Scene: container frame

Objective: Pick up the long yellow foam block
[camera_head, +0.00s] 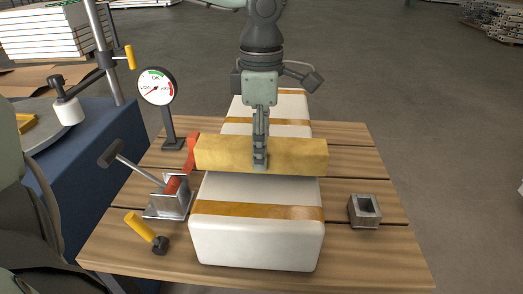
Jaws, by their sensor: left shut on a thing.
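The long yellow foam block (297,157) lies crosswise over the middle of a long white block with orange straps (255,245). My left gripper (260,158) points down at the middle of the yellow block and is shut on it. Its fingers hide a small strip of the block. I cannot tell whether the block touches the white block's top or hangs just above it. My right gripper is not in view.
On the wooden table (385,265), a red-handled clamp (172,195) stands close to the yellow block's left end. A dial gauge (157,87) stands behind it. A yellow-handled tool (140,227) lies front left, and a square metal tube (364,211) stands right.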

